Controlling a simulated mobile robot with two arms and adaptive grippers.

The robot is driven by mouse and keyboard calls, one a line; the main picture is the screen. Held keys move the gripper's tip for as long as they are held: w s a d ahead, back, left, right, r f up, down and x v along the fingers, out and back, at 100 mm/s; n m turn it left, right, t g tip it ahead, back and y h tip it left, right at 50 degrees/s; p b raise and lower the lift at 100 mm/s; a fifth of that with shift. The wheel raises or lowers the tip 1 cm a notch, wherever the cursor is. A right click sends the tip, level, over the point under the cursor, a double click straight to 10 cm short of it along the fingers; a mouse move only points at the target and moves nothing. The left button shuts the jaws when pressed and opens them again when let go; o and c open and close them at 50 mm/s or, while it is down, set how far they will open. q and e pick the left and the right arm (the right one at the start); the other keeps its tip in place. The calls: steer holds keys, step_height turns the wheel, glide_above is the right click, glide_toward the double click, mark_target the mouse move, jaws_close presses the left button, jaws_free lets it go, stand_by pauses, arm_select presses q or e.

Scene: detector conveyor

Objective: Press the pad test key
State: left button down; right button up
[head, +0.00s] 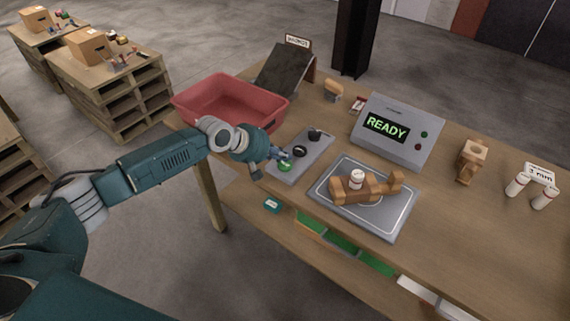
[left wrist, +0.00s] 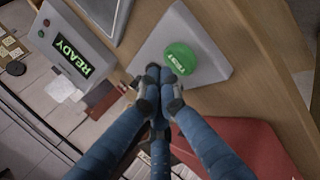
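The green test key (head: 286,167) is a round button at the near end of a grey control pad (head: 308,158). In the left wrist view the key (left wrist: 181,58) shows the word TEST. My left gripper (head: 278,157) is right beside the key, with its fingers brought together and nothing between them. In the left wrist view the fingertips (left wrist: 160,77) overlap the key's edge. I cannot tell whether they touch it. The detector box (head: 397,133) has a lit display reading READY, also seen in the left wrist view (left wrist: 72,55). My right gripper is not in view.
A red bin (head: 225,88) stands left behind my left gripper. A grey tray (head: 396,218) right of the pad bears a wooden piece (head: 358,189) with a white-capped part. Another wooden piece (head: 470,160) and white cylinders (head: 517,184) are at the right.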

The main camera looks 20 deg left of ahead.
mark_target(283, 165)
arm_select(q)
steer(key=shift+f, duration=0.1)
stand_by(0.5)
steer(key=shift+f, duration=0.3)
steer(key=shift+f, duration=0.5)
stand_by(0.5)
steer(key=shift+r, duration=0.1)
steer(key=shift+r+p, duration=0.75)
steer(key=shift+p, duration=0.2)
steer(key=shift+r, duration=0.1)
step_height(283, 165, up, 5)
steer(key=p, duration=0.5)
